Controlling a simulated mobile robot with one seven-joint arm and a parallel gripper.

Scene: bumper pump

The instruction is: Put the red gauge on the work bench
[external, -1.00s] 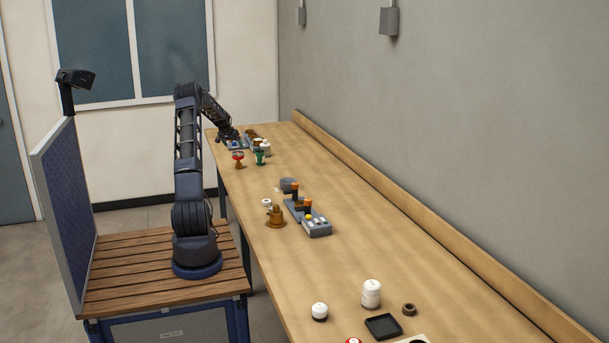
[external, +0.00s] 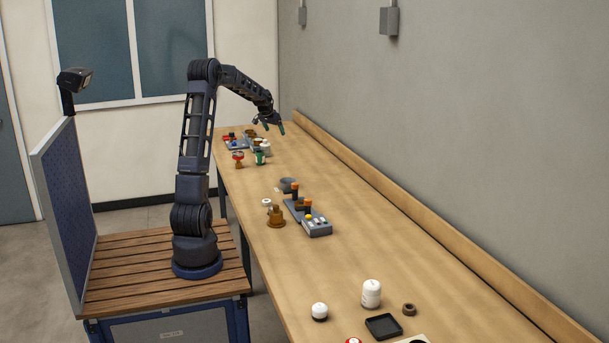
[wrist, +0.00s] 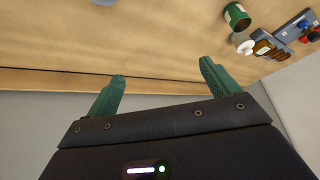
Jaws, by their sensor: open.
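A red-topped piece (external: 238,156) that looks like the red gauge stands on the work bench (external: 330,215), at its far left edge. Other small red parts (external: 230,135) show on a grey unit behind it, so I cannot be sure which is the gauge. In the wrist view a red part (wrist: 314,36) sits on the grey unit at the upper right. My gripper (external: 274,128) is open and empty, above the far part of the bench, right of these items. Its two green fingers (wrist: 162,70) are apart with nothing between them.
A green cup-like piece (external: 259,157) stands beside the red-topped piece. A grey control box (external: 316,226) and brown parts (external: 276,218) sit mid-bench. White jars (external: 371,294) and a black tray (external: 383,327) are in front. The bench's right side by the wall is clear.

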